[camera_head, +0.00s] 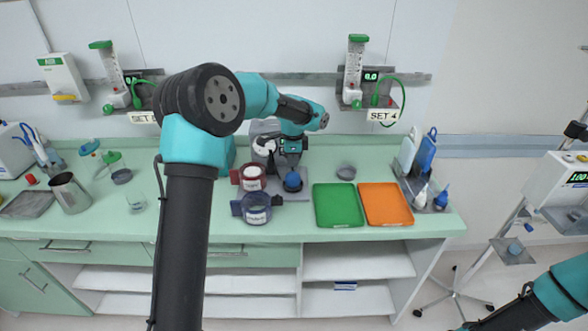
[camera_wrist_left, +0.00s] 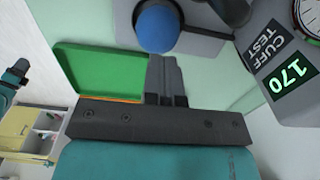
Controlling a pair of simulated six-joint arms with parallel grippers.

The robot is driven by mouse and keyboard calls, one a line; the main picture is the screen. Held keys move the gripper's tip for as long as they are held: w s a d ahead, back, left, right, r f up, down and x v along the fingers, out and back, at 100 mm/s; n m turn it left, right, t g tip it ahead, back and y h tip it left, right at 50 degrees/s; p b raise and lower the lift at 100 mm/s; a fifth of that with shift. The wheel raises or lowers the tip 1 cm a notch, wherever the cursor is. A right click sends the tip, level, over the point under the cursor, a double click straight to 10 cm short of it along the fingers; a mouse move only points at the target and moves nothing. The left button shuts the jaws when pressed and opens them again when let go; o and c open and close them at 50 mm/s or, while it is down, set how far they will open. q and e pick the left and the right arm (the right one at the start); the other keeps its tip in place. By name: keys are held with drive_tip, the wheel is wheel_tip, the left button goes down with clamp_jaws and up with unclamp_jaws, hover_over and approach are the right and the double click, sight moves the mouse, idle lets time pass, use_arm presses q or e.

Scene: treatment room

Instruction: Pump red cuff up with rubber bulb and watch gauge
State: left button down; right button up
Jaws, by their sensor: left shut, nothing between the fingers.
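The red cuff (camera_head: 252,183) stands rolled on the counter beside a blue cuff (camera_head: 257,215). The blue rubber bulb (camera_head: 292,182) sits on a grey base to their right, and it shows at the top of the left wrist view (camera_wrist_left: 157,28). My left gripper (camera_head: 291,165) is over the bulb; its fingers (camera_wrist_left: 165,62) are shut and empty, tips close to the bulb. I cannot tell whether they touch it. The grey tester's display (camera_wrist_left: 288,80) reads 170 beside "CUFF TEST". Its round gauge (camera_wrist_left: 311,14) is cut off and its needle unreadable. My right gripper is out of view.
A green tray (camera_head: 338,205) and an orange tray (camera_head: 386,204) lie right of the bulb. Bottles (camera_head: 424,152) stand farther right. A steel beaker (camera_head: 69,192) stands at left. My left arm hides part of the counter.

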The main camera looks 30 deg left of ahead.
sight(293, 172)
use_arm(q)
wheel_tip(293, 172, up, 9)
drive_tip(key=shift+r, duration=0.2)
idle(1.2)
drive_tip(key=shift+r, duration=0.75)
drive_tip(key=shift+f, duration=0.15)
wheel_tip(293, 172, down, 14)
drive_tip(key=shift+r, duration=0.15)
